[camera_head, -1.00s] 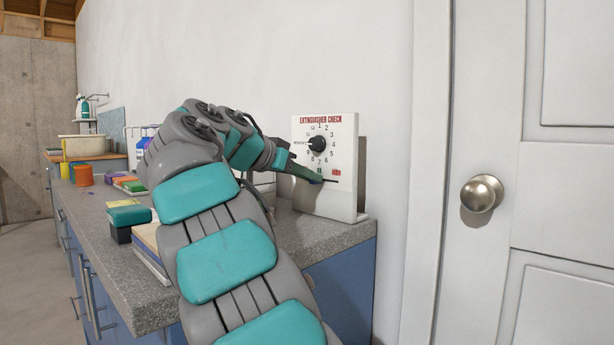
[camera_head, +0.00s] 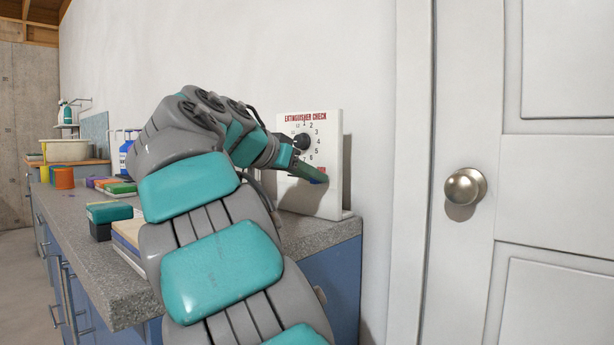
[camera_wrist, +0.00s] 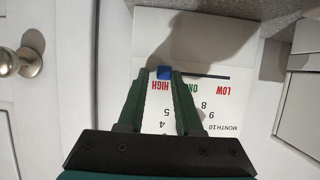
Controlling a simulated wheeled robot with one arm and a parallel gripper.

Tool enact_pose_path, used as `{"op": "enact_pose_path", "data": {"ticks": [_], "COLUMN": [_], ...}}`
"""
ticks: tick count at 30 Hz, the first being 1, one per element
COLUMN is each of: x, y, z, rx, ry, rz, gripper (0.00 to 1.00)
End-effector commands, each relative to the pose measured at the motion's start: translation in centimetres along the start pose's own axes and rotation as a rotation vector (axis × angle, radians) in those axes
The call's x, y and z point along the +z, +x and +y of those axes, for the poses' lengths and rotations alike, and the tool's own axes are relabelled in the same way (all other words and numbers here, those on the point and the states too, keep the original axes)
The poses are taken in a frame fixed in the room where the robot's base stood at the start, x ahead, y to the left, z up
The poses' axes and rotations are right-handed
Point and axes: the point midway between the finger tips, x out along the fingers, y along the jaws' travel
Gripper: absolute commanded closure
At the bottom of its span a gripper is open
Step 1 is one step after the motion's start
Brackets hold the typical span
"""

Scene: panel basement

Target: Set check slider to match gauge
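The white check board (camera_head: 328,190), titled "EXTINGUISHER CHECK", stands on the counter against the wall. It has a black round dial (camera_head: 302,142) ringed by numbers. Below it is a horizontal slider track (camera_wrist: 205,76) with red HIGH, green and red LOW labels; the board appears upside down in the wrist view. The blue slider knob (camera_wrist: 164,73) sits at the HIGH end, by that label. My gripper (camera_wrist: 160,75) is at the slider, its green fingers apart on either side of the knob. The knob lies close against one finger, with a gap to the other. No pressure gauge shows.
The grey counter (camera_head: 120,285) holds a teal-topped block (camera_head: 109,212), colored boxes and an orange cup (camera_head: 64,178) on the left. A white door with a round knob (camera_head: 465,187) is on the right. The wall above the board is bare.

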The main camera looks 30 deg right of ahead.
Motion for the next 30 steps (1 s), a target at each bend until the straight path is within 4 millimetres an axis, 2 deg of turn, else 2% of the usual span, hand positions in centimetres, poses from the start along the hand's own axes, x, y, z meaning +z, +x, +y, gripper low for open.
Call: {"op": "enact_pose_path", "data": {"ticks": [1, 6, 17, 23, 30], "x": [0.0, 0.0, -0.1, -0.1, -0.2], "y": [0.0, 0.0, -0.6, -3.0, -6.8], "z": [0.0, 0.0, -0.1, -0.1, -0.1], "rx": [0.001, -0.001, -0.004, -0.004, -0.003], "ry": [0.001, 0.0, 0.0, 0.001, 0.002], "rz": [0.001, 0.001, 0.003, 0.002, 0.003], "gripper": [0.64, 0.47, 0.47, 0.47, 0.47]}}
